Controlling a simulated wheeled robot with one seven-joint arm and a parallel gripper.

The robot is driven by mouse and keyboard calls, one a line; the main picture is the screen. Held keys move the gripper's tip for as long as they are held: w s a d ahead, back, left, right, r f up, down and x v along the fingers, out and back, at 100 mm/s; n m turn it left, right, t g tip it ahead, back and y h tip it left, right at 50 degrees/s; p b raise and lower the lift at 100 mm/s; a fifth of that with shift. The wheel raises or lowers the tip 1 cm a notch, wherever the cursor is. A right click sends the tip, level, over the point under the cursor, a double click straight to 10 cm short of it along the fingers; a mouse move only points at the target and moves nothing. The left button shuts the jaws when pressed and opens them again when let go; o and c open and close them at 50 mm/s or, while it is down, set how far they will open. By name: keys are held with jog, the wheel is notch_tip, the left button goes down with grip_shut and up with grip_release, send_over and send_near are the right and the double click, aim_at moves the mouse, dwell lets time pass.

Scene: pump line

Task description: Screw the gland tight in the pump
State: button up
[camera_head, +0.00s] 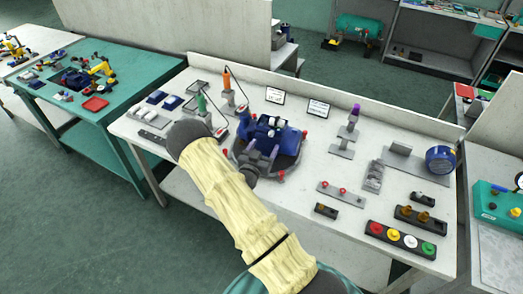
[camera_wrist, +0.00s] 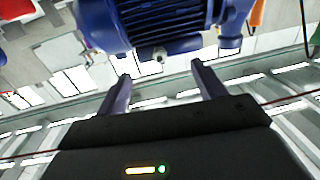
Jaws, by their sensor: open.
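The blue pump (camera_head: 272,130) sits on a round dark grey base (camera_head: 290,166) in the middle of the white bench. In the wrist view its ribbed blue body (camera_wrist: 165,18) fills the top of the picture. A small pale metal piece (camera_wrist: 160,55) shows at the pump's lower edge, between and beyond my fingertips; I cannot tell whether it is the gland. My gripper (camera_head: 262,150) is in front of the pump, fingers towards it. In the wrist view my gripper (camera_wrist: 160,78) is open, with nothing between its fingers.
Red knobs ring the round base. A green-handled tool (camera_head: 201,101) and an orange-handled tool (camera_head: 227,80) stand in holders left of the pump. A purple-topped post (camera_head: 354,114) stands to the right. A button panel (camera_head: 400,239) lies at the front right. Small parts crowd the bench.

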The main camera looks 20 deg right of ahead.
aim_at(270, 136)
jog(key=shift+x, duration=1.25)
jog(key=shift+w+d+f, duration=0.1)
jog(key=shift+w+d, duration=0.2)
jog(key=shift+d, duration=0.05)
jog(key=shift+b, duration=0.7)
jog(key=shift+b+x, duration=0.5)
jog(key=shift+x, duration=0.5)
jog(key=shift+b, duration=0.3)
jog(key=shift+c, duration=0.2)
